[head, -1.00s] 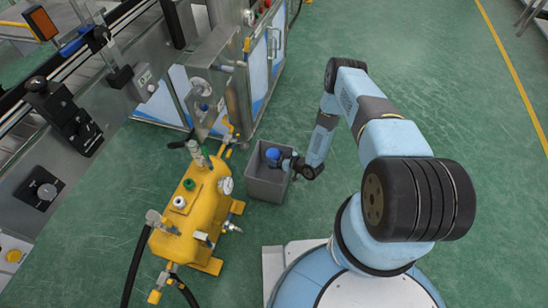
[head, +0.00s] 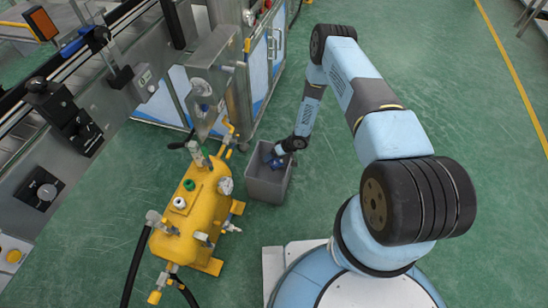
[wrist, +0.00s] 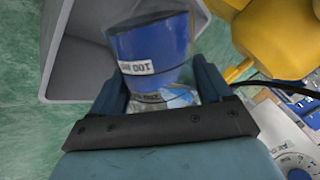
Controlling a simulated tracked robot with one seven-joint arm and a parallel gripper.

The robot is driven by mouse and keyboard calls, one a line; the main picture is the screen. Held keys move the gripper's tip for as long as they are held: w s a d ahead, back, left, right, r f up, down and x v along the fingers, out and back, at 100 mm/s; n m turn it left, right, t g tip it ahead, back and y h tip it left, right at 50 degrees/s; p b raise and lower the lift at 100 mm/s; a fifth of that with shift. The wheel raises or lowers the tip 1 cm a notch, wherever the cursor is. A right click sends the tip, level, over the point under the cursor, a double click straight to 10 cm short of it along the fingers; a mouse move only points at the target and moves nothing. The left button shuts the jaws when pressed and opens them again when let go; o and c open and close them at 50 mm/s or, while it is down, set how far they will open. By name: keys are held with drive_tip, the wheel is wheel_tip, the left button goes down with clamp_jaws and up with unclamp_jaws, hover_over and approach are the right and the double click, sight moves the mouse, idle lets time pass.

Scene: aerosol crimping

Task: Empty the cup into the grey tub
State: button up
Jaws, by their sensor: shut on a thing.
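A blue cup (wrist: 152,42) with a white printed label is between the two fingers of my gripper (wrist: 160,72) in the wrist view. The gripper is shut on it. In the head view the cup (head: 270,157) shows as a small dark blue shape beside my gripper (head: 278,158), over the grey tub (head: 264,187). The cup looks tilted; its mouth and contents cannot be made out. The tub also shows behind the cup in the wrist view (wrist: 75,60). I see no contents in the visible part of the tub.
A yellow tank (head: 190,213) with valves and hoses stands on the floor left of the tub; it also fills the upper right of the wrist view (wrist: 280,40). A metal machine (head: 215,70) stands behind the tub. The green floor right of the tub is open.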

drive_tip(key=shift+w+a+f+m+g+h, duration=0.25)
drive_tip(key=shift+f+g+h, duration=0.2)
drive_tip(key=shift+g, duration=0.4)
drive_tip(key=shift+w+a+f+m+g+h, duration=0.1)
drive_tip(key=shift+w+f+m+g+h, duration=0.3)
drive_tip(key=shift+g, duration=0.45)
drive_tip(key=shift+w+a+r+m+g+h, duration=0.15)
drive_tip(key=shift+w+g+h, duration=0.1)
drive_tip(key=shift+g, duration=0.4)
drive_tip(key=shift+w+a+f+m+g+h, duration=0.15)
drive_tip(key=shift+w+g+h, duration=0.1)
drive_tip(key=shift+g, duration=0.45)
drive_tip(key=shift+w+a+r+m+g+h, duration=0.15)
drive_tip(key=shift+w+g+h, duration=0.1)
drive_tip(key=shift+g, duration=0.4)
drive_tip(key=shift+d, duration=0.1)
